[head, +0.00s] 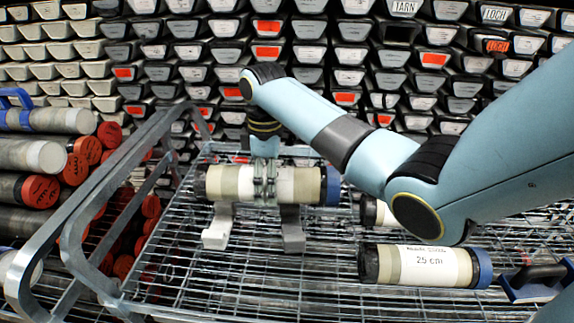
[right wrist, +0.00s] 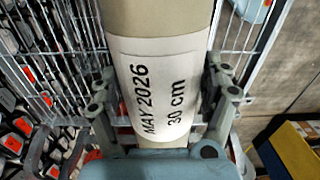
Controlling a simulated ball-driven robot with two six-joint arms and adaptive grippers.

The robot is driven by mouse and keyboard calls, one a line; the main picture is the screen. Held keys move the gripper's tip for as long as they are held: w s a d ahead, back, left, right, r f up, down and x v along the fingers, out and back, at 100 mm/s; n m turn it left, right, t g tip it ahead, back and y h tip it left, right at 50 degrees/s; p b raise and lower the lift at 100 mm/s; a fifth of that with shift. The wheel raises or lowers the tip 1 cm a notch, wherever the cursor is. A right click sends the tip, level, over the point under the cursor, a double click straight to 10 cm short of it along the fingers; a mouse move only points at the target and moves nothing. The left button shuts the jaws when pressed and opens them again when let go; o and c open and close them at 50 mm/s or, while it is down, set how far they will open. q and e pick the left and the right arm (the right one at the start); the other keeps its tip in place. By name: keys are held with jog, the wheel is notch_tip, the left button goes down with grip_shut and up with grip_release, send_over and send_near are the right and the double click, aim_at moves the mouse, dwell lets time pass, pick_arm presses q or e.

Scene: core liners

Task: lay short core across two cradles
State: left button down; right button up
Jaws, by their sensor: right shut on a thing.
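My right gripper (head: 265,182) points down and is shut around the middle of a pale core (head: 228,184), which has a dark left end and a blue right cap. In the right wrist view the fingers (right wrist: 163,104) flank this core, and its label (right wrist: 155,88) reads "MAY 2026" and "30 cm". The core lies level above a white cradle (head: 216,230) on the left and a grey cradle (head: 292,232) on the right. Whether it touches them I cannot tell. My left gripper is not in view.
A core labelled 25 cm (head: 424,265) lies on the wire rack (head: 300,300) at the front right. Another core (head: 373,211) is partly hidden behind my arm. A metal rail (head: 85,220) and stacked red-capped cores (head: 40,188) stand left. Trays (head: 300,50) fill the back.

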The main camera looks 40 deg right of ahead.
aim_at(251, 173)
jog(key=a, duration=0.1)
jog(key=w+a+f, duration=0.1)
jog(key=a+f, duration=0.1)
jog(key=shift+w+a, duration=0.2)
jog(key=shift+w, duration=0.15)
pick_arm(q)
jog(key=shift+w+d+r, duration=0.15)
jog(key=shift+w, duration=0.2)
pick_arm(e)
jog(key=shift+f, duration=2)
jog(key=shift+f, duration=0.1)
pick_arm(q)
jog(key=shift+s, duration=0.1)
pick_arm(e)
jog(key=o, duration=1.6)
jog(key=shift+s+f, duration=0.1)
jog(key=shift+s, duration=0.1)
notch_tip(251, 173, up, 12)
jog(key=shift+w+d+r, duration=0.1)
jog(key=shift+w+r, duration=0.05)
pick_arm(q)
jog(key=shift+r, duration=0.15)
